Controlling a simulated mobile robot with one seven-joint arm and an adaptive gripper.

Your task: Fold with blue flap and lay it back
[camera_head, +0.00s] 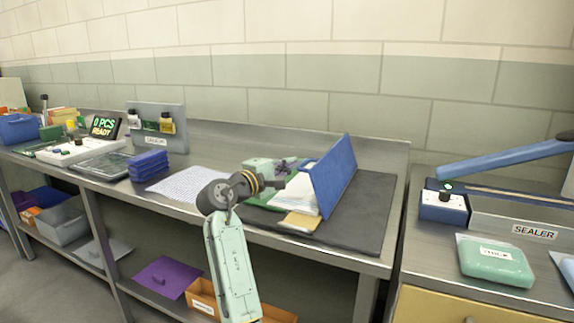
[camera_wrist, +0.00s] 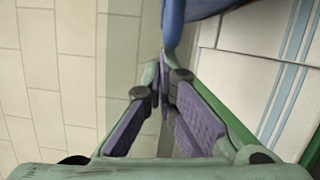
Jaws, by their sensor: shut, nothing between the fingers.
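The blue flap (camera_head: 338,178) stands raised and tilted on the dark mat (camera_head: 362,215), to the right of a white folded cloth (camera_head: 297,195). In the wrist view the flap's blue edge (camera_wrist: 178,22) is at the top, by the fingertips, and the cloth (camera_wrist: 240,60) shows blue stripes on the right. My gripper (camera_head: 284,166) is beside the flap, to its left in the head view. Its purple fingers (camera_wrist: 166,62) are shut and hold nothing. Whether a fingertip touches the flap I cannot tell. My arm hides part of the green piece (camera_head: 262,216) under the cloth.
A tan piece (camera_head: 299,222) lies at the mat's front edge. A white dotted sheet (camera_head: 188,183) and a blue stack (camera_head: 148,165) are to the left. The sealer (camera_head: 520,215) stands on the separate right bench. The wall is behind.

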